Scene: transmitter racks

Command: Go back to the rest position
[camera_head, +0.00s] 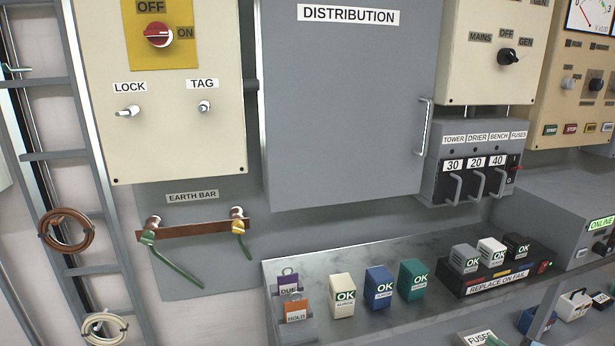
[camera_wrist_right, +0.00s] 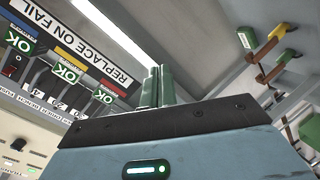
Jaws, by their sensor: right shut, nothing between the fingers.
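My right gripper (camera_wrist_right: 157,72) shows in the right wrist view, with its two greenish fingers pressed together and nothing between them. Its blue-grey body with a lit green strip fills the bottom of that view. The fingers point toward a grey surface beside the black "REPLACE ON FAIL" holder (camera_wrist_right: 85,52), apart from the fuses in it. In the head view I cannot clearly make out the right gripper. My left gripper is in neither view.
In the head view a grey shelf (camera_head: 385,333) carries a cream block (camera_head: 342,297), a blue block (camera_head: 380,288), a green block (camera_head: 413,280) and purple and orange tags. The distribution cabinet (camera_head: 345,110) is shut. A ladder rack (camera_head: 75,155) stands left; the earth bar (camera_head: 190,231) holds green-cabled clamps.

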